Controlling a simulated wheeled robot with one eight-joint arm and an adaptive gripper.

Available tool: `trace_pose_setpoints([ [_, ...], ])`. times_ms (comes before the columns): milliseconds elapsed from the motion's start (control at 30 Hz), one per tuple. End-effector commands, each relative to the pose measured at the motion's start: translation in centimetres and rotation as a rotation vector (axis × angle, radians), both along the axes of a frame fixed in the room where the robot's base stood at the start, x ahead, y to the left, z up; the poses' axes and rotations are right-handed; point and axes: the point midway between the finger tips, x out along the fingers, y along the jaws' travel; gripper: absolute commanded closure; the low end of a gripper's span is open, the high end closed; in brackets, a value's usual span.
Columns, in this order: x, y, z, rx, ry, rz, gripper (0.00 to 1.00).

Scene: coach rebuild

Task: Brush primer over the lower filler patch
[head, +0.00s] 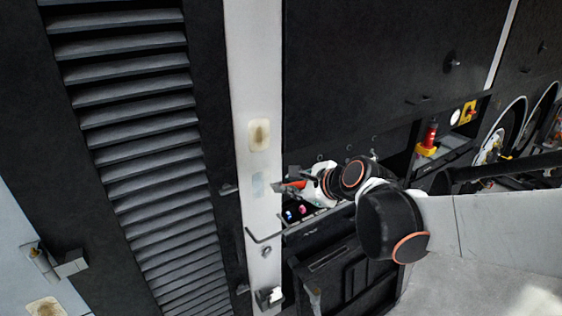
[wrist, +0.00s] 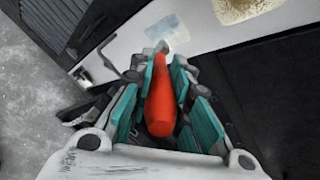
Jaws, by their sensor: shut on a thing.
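A white upright post (head: 262,80) carries two patches. The upper patch (head: 259,135) is cream with a brownish middle; it shows in the wrist view (wrist: 245,8) too. The lower patch (head: 257,186) is a pale blue-grey rectangle, also seen in the wrist view (wrist: 162,28). My gripper (head: 308,184) is right of the lower patch, at about its height. It is shut on a red-handled brush (wrist: 162,100), whose handle lies between the teal finger pads. The brush tip points left toward the post, near its right edge. Whether it touches cannot be told.
A dark louvred panel (head: 140,130) stands left of the post. A bent bracket (head: 264,238) sticks out below the lower patch. A dark tray with small coloured items (head: 295,212) is below my gripper. A red and yellow bottle (head: 430,138) stands on the right.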

Motion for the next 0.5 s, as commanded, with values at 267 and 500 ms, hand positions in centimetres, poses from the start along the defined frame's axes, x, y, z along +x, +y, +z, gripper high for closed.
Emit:
trace_pose_setpoints([
  [267,0.1,-0.1,-0.6,0.0,0.0,0.0,1.0],
  [500,1.0,-0.5,-3.9,0.001,0.0,-0.001,1.0],
])
